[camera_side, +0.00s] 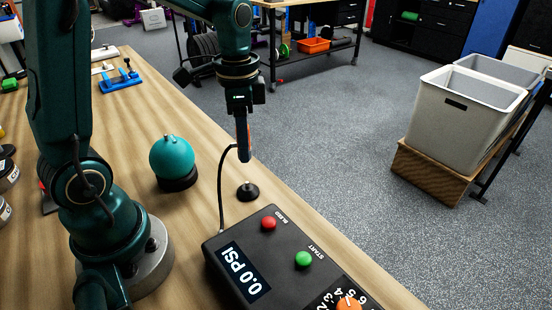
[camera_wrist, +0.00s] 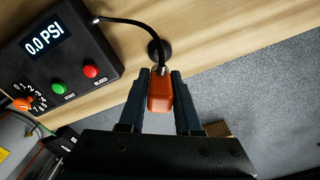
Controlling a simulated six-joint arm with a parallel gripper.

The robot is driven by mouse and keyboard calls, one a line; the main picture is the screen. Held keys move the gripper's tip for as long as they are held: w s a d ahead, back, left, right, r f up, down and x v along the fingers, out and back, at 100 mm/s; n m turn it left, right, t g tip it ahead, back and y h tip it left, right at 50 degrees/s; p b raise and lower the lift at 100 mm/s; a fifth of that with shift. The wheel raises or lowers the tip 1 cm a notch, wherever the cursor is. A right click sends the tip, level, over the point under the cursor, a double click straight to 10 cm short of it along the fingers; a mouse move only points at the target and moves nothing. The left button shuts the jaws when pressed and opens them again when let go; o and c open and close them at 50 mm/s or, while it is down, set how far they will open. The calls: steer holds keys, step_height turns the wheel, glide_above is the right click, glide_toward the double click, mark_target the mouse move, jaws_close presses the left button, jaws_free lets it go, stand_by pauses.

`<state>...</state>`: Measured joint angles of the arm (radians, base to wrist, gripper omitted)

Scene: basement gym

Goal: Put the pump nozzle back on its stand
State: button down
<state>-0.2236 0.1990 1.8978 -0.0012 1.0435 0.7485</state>
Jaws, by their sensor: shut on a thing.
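My gripper (camera_wrist: 160,80) is shut on the pump nozzle (camera_wrist: 160,94), which has an orange body in the wrist view. In the side view my gripper (camera_side: 243,135) holds the nozzle upright above the table, with a black hose running from it to the pump box (camera_side: 222,245). The stand (camera_side: 248,191), a small black round base with a short peg, is on the table just below the nozzle. It also shows in the wrist view (camera_wrist: 153,50), beyond the nozzle. The nozzle looks apart from the stand.
The pump box has a red button (camera_side: 268,223), a green button (camera_side: 303,258), an orange dial (camera_side: 348,304) and a display reading 0.0 PSI. A teal ball (camera_side: 172,156) sits on a black ring left of the stand. The table's right edge is close to the stand.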

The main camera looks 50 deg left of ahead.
mark_target(247, 183)
steer(key=shift+f, duration=2.65)
steer(key=shift+f, duration=1.25)
steer(key=c, duration=0.5)
jaws_free()
steer(key=shift+r, duration=2.6)
